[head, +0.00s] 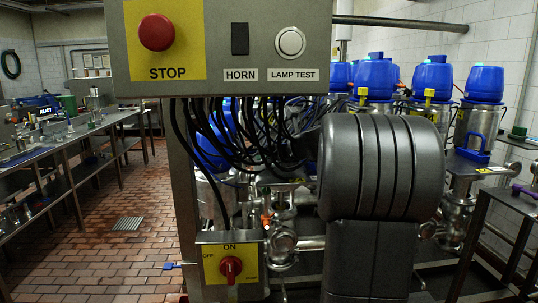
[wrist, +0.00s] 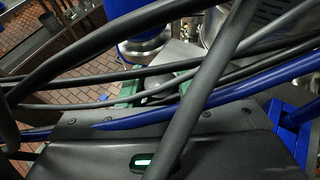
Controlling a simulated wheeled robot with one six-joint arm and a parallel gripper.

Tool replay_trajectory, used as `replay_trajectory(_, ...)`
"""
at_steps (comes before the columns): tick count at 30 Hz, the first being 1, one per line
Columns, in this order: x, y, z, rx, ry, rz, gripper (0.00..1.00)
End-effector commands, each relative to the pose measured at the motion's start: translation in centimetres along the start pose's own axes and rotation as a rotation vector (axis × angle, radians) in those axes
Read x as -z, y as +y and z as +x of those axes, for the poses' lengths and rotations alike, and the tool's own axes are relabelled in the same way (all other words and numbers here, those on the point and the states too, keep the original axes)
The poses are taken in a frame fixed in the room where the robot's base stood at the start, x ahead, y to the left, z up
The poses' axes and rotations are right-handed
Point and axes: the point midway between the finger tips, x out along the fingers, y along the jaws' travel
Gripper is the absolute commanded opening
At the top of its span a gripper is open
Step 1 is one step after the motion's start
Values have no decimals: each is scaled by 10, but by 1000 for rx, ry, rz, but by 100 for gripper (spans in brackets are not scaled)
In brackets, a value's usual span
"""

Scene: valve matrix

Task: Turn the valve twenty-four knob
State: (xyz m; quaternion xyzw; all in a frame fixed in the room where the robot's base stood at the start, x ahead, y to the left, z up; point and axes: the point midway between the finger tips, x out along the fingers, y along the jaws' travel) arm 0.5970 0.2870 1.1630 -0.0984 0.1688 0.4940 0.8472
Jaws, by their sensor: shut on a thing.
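No knob marked twenty-four can be made out in either view. Several steel valves with blue tops, such as one (head: 376,78), stand behind the panel in the head view. My gripper (wrist: 157,90) shows in the wrist view as a dark housing with a small green light, behind crossing cables. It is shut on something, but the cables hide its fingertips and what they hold. My dark arm covers the centre right of the head view, and the gripper is hidden there.
Thick black and grey cables (wrist: 205,85) cross close before the wrist camera. A panel (head: 222,87) with a red STOP button (head: 157,32) hangs in front. A red knob (head: 230,268) sits on a yellow ON plate below. Open tiled floor (head: 130,190) lies left.

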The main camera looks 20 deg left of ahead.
Motion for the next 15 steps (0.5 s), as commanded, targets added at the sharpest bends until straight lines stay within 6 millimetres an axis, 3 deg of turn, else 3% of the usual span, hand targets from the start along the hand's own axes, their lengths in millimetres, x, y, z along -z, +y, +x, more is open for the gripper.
replay_trajectory(14,0,0,0,-64,-1,-27,9)
replay_trajectory(15,0,0,0,-64,-1,-27,34)
